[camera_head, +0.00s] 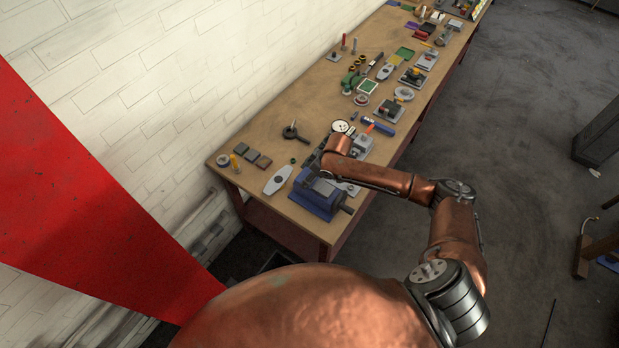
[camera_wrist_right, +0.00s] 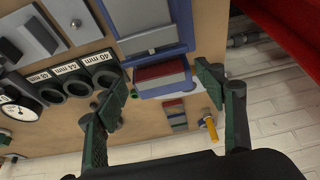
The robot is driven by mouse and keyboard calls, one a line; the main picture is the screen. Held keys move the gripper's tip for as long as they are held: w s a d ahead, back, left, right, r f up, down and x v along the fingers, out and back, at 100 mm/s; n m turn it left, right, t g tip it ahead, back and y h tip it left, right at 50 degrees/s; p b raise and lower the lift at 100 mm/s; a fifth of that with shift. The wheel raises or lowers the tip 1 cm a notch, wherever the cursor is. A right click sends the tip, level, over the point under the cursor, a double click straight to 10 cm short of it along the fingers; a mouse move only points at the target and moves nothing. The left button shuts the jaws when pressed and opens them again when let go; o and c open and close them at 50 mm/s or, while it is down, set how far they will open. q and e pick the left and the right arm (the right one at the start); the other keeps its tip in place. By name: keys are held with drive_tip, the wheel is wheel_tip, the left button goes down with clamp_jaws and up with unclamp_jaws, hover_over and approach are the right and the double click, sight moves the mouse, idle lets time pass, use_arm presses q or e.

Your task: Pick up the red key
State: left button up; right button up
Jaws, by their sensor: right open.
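I cannot tell whether this block is the red key. My right gripper (camera_wrist_right: 173,95) is open and empty, its green-padded fingers on either side of the block's near end, apart from it. In the head view the blue vise (camera_head: 317,199) stands at the near end of the bench, and my right arm's wrist hides part of the area beside it. A small red piece (camera_head: 370,127) lies farther along the bench. My left gripper is not in view.
The wooden bench (camera_head: 290,98) runs along a white brick wall and holds several tools and parts. Several small plates (camera_head: 252,155) and a yellow peg (camera_head: 234,162) are near the wall-side corner. Black rings with size labels (camera_wrist_right: 77,88) and a round dial (camera_wrist_right: 20,108) lie left in the wrist view.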

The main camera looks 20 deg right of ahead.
drive_tip(key=shift+c, duration=0.7)
drive_tip(key=c, duration=1.2)
drive_tip(key=shift+r, duration=0.1)
drive_tip(key=shift+c, duration=0.2)
